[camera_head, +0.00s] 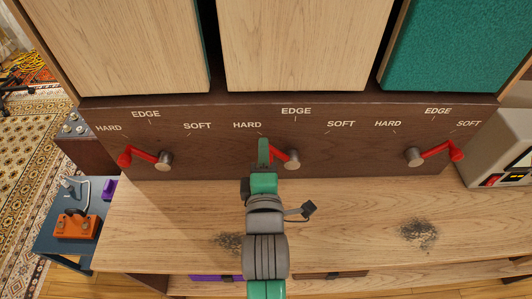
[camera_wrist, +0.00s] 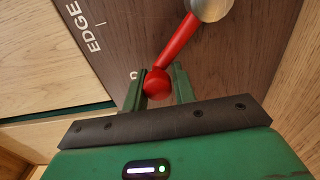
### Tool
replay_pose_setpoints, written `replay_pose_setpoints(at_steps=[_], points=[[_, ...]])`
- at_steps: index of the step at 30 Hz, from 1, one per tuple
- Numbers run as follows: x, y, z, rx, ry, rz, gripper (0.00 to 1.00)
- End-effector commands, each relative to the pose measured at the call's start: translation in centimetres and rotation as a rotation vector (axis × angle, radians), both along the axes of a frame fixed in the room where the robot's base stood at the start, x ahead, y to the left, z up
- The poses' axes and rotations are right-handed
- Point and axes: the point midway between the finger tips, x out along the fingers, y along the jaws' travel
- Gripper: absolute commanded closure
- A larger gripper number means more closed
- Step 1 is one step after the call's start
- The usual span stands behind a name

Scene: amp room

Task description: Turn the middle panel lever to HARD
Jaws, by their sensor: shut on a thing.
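The middle panel lever (camera_head: 278,154) is red and turns on a round metal hub (camera_head: 292,159). It points left and slightly up from its hub, toward the HARD label (camera_head: 247,125) side. My gripper (camera_head: 264,153) is at the lever's outer end and hides its knob in the head view. In the wrist view, the red ball knob (camera_wrist: 157,82) sits between the two green fingers of my gripper (camera_wrist: 158,88), shut on it. The middle EDGE label (camera_head: 296,111) is above the hub, and the middle SOFT label (camera_head: 341,124) is to the right.
The left lever (camera_head: 143,156) points left, to its HARD side. The right lever (camera_head: 436,152) points right, to its SOFT side. A wooden shelf (camera_head: 350,215) lies below the brown panel. A grey device (camera_head: 500,150) stands at the right and an orange pedal (camera_head: 77,225) at the left.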

Motion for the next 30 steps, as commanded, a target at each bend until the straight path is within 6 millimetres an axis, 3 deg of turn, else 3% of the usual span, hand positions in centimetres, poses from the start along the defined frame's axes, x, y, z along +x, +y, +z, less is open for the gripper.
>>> replay_pose_setpoints(at_steps=[2,3,6,14,24,30], points=[[0.0,-0.3,0.3,-0.004,-0.007,-0.005,1.00],[0.0,-0.3,0.3,-0.004,-0.007,-0.005,0.70],[0.0,-0.2,0.3,-0.003,-0.006,-0.004,0.54],[-0.1,-0.1,0.2,0.000,-0.003,-0.002,0.54],[-6.2,-0.3,0.2,0.001,-0.002,-0.003,0.54],[-7.8,-0.4,0.2,0.000,-0.004,-0.003,0.54]])
